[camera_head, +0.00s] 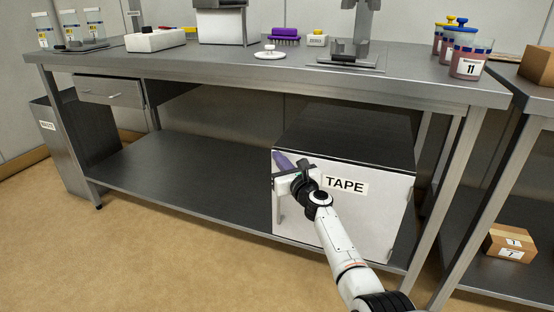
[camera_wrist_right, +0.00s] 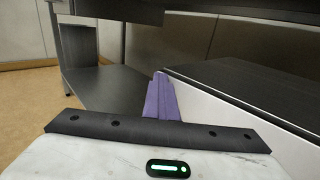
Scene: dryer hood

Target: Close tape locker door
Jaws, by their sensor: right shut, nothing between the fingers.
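The tape locker (camera_head: 350,135) is a box with a dark top on the lower shelf of the bench. Its white door (camera_head: 360,220) carries a TAPE label and lies across the front, looking flush or nearly so; I cannot tell whether a thin gap is left. The door's top edge also shows in the right wrist view (camera_wrist_right: 240,112). My right gripper (camera_head: 281,161) is at the door's upper left corner, its purple fingers (camera_wrist_right: 161,98) shut and empty. Whether they touch the door is unclear. My left gripper is out of view.
The bench (camera_head: 270,72) stands above, with jars, a purple rack (camera_head: 285,34) and devices on top. The lower shelf (camera_head: 180,165) is bare left of the locker. A waste bin (camera_head: 85,145) stands at left; a shelf with boxes (camera_head: 508,243) is at right.

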